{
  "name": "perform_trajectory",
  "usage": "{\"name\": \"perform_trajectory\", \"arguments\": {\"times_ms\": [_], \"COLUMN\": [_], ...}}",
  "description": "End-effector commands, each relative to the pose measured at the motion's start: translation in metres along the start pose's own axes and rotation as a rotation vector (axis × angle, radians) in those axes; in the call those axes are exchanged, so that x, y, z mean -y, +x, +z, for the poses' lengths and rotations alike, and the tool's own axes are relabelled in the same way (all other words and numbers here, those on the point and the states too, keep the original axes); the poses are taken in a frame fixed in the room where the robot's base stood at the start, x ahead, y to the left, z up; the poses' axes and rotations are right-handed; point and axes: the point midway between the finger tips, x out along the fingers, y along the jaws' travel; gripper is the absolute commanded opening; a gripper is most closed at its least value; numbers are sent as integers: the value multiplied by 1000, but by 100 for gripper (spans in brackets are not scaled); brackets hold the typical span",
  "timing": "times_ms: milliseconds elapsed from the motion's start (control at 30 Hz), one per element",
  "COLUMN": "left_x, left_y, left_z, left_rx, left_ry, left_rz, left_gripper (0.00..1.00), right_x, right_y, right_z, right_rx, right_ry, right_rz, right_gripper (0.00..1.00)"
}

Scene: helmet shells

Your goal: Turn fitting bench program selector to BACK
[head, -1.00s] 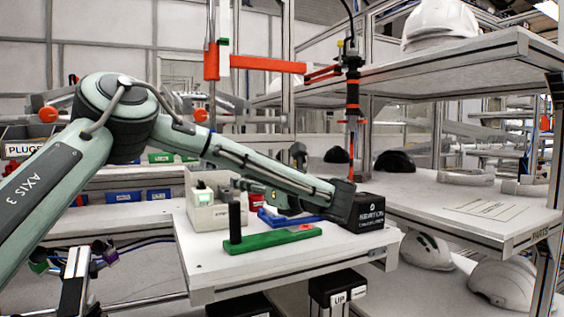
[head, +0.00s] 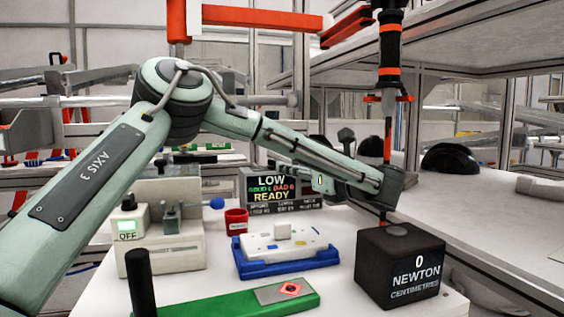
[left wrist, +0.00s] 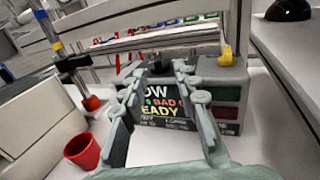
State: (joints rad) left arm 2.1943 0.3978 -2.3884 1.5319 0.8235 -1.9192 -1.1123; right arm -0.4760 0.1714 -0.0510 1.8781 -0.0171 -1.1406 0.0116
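The program selector (head: 128,203) is a knob with a lit green face on the front left of a pale bench unit (head: 180,240). The label below it reads OFF. My left arm comes in from the left and bends down to the right. Its gripper (head: 305,177) is partly hidden by the forearm, in front of the display and right of the selector, well apart from it. In the left wrist view the gripper (left wrist: 160,72) has its fingers apart with nothing between them. The selector cannot be made out there. My right gripper is not in view.
A display (head: 270,190) reads LOW, READY. A red cup (head: 236,220), a blue tray (head: 285,266), a green board (head: 235,305) with a black post (head: 140,282) and a black NEWTON box (head: 400,268) crowd the bench. A tool (head: 390,60) hangs above.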

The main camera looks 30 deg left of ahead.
Motion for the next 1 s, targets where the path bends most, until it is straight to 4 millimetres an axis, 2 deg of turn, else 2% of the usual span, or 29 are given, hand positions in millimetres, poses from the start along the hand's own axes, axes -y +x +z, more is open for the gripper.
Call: {"name": "perform_trajectory", "arguments": {"times_ms": [433, 600, 833, 1000], "left_x": [-1, -1, -1, -1], "left_y": [64, 74, 75, 75], "left_z": [2, 1, 0, 0], "left_rx": [1, 0, 0, 0], "left_ry": [-1, -1, -1, -1], "left_rz": [3, 2, 1, 1], "left_gripper": [30, 30, 30, 10], "right_x": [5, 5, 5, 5], "right_y": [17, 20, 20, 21], "right_z": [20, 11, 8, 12], "right_rx": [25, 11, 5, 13], "right_ry": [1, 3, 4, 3], "right_rz": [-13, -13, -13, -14], "right_gripper": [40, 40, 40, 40]}}
